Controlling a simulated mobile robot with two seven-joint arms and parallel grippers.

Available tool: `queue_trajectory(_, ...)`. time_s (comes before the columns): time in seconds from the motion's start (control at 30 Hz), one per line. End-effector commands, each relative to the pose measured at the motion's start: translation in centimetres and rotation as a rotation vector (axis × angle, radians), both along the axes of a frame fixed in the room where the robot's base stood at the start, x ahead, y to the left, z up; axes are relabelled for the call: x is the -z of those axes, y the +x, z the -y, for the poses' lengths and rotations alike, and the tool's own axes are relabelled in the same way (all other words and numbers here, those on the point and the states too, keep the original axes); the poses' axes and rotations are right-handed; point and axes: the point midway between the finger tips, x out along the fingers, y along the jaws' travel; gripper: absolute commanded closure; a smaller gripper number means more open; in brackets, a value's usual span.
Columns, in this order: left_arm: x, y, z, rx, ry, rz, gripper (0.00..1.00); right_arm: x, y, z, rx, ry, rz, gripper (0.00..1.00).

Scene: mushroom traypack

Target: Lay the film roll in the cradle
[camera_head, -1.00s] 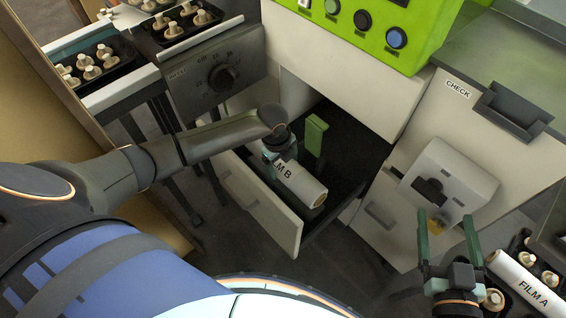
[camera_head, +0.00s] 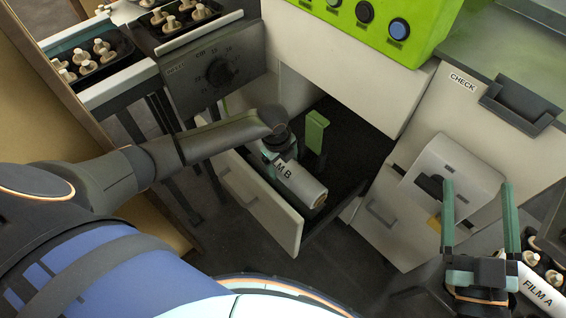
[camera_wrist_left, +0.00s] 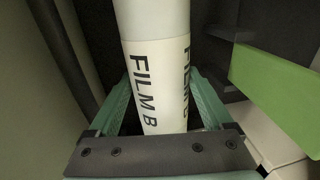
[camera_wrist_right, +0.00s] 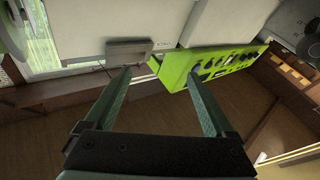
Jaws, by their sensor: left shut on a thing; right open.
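A white film roll labelled FILM B (camera_head: 308,188) is in the open drawer in the head view. My left gripper (camera_head: 278,148) is shut on its upper end, and the roll's near end points down to the right. In the left wrist view the FILM B roll (camera_wrist_left: 155,70) runs between the fingers of the left gripper (camera_wrist_left: 162,115). A green upright post (camera_head: 315,132) stands in the drawer beside the roll; it also shows in the left wrist view (camera_wrist_left: 280,100). I cannot tell whether this is the cradle. My right gripper (camera_head: 479,220) is open and empty.
The open drawer (camera_head: 258,195) has a pale front panel. A second roll, FILM A (camera_head: 537,290), lies at the lower right near mushroom trays. A green button panel (camera_head: 375,25) is above. A grey-white dispenser (camera_head: 462,175) is on the cabinet near my right gripper.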

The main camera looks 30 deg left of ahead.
Motion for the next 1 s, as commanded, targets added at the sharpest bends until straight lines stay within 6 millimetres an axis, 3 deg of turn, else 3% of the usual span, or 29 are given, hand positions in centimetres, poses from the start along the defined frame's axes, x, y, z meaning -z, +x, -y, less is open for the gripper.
queue_trajectory(0.6,2.5,0.2,0.1,0.0,-0.002,0.003,1.0,-5.1,-1.8,-0.5,-0.037,-0.003,0.23,0.11)
queue_trajectory(1.0,3.1,0.2,0.1,0.0,-0.003,0.004,1.0,-6.6,-2.4,-0.6,-0.049,-0.002,0.294,0.11)
